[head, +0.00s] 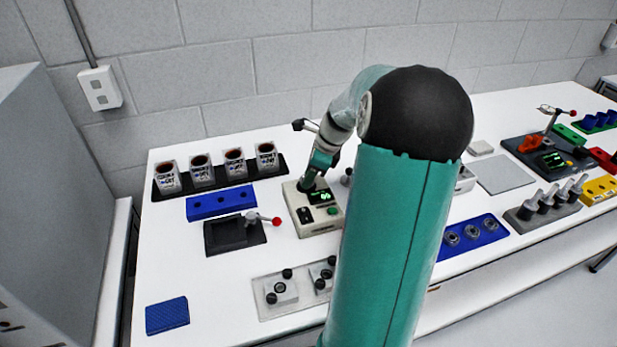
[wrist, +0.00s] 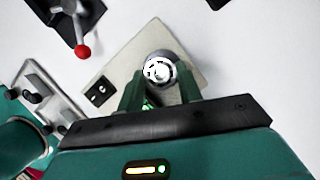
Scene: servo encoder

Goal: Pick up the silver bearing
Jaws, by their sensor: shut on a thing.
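In the wrist view, a round silver bearing (wrist: 160,70) with a bright ring-shaped top sits between the two green fingers of my gripper (wrist: 160,88). The fingers are shut on its sides. Behind it is the beige box (wrist: 118,72) with a small display, partly covered by the gripper. In the head view my gripper (head: 312,182) is at the beige box (head: 318,228); the held bearing is hidden there. I cannot tell whether the bearing touches the box. Several other silver rings (head: 471,232) sit in a blue tray (head: 478,244) to the right.
A black fixture with a red-knobbed lever (head: 235,236) stands left of the box. A blue block (head: 221,202) and a rack of cups (head: 217,173) are behind it. A grey plate with black knobs (head: 293,287) lies in front. The table's front left is mostly clear.

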